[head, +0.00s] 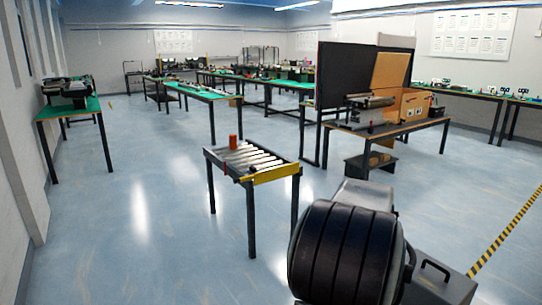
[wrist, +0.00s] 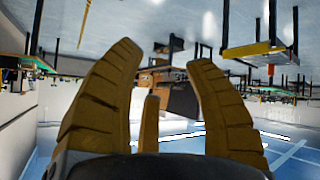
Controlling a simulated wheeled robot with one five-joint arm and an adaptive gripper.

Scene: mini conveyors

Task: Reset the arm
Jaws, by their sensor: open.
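The wrist picture is upside down, with the floor at the top. My dark arm (head: 345,250) fills the lower right of the head view, and my gripper's fingers do not show there. A small roller conveyor (head: 262,176) on dark legs stands ahead, left of my arm. An orange-red cylinder (head: 233,142) stands upright at its far left edge. In the wrist view the conveyor (wrist: 245,50) and the cylinder (wrist: 270,70) are at the upper right, far from my fingers.
A table (head: 425,123) with a cardboard box (head: 411,104) stands beyond at the right. Green-topped tables (head: 190,90) line the back, another green table (head: 62,111) the left wall. Yellow-black floor tape (head: 507,232) runs at the right. The floor (head: 140,220) at left is clear.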

